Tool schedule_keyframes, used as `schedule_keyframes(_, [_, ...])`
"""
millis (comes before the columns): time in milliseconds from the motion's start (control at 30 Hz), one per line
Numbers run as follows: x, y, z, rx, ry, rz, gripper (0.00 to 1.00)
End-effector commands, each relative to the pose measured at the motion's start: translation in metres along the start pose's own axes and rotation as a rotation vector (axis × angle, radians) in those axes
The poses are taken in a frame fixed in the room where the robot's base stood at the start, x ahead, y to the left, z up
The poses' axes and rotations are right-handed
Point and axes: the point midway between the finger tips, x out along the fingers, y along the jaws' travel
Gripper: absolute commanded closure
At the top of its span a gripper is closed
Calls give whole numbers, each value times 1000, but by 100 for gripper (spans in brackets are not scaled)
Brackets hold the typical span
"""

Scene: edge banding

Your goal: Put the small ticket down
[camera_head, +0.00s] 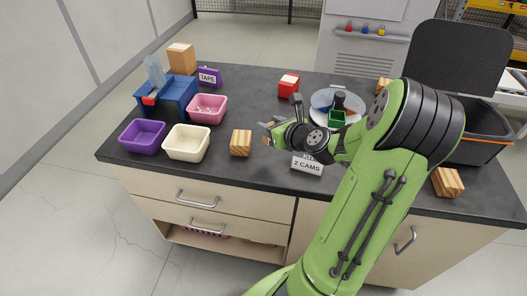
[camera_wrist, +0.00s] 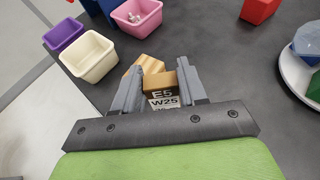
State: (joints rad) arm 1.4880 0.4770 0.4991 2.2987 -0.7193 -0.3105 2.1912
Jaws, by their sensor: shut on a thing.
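My gripper (camera_head: 268,131) is above the dark worktop, near its front middle, with the green arm reaching in from the right. In the wrist view my gripper (camera_wrist: 155,90) is shut on a small ticket (camera_wrist: 161,95), a tan-topped piece with a black and white face reading "E5" and "W25". Its lower lines are cut off by the gripper body. In the head view the ticket is mostly hidden by the gripper. A striped wooden block (camera_head: 241,143) stands left of the gripper; in the wrist view this block (camera_wrist: 148,64) shows just beyond the ticket.
Purple (camera_head: 142,136), cream (camera_head: 186,143) and pink (camera_head: 207,109) bins stand at left, near a blue dispenser (camera_head: 168,97). A "2 CAMS" sign (camera_head: 307,165) is at the front edge. A red block (camera_head: 288,85) and a round plate (camera_head: 322,98) stand behind. Bare worktop lies between bins and red block.

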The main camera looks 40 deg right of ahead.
Motion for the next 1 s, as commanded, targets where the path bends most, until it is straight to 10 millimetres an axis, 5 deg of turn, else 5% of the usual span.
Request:
schedule_keyframes(100, [14,0,-37,6,3,0,87])
schedule_keyframes(433, [34,0,-83,4,2,-1,87])
schedule_keyframes(733, [34,0,-84,2,3,-2,87])
schedule_keyframes(767, [34,0,-83,1,3,-2,55])
schedule_keyframes(800, [34,0,-83,1,3,-2,49])
schedule_keyframes(1000, [33,0,-83,1,2,-2,48])
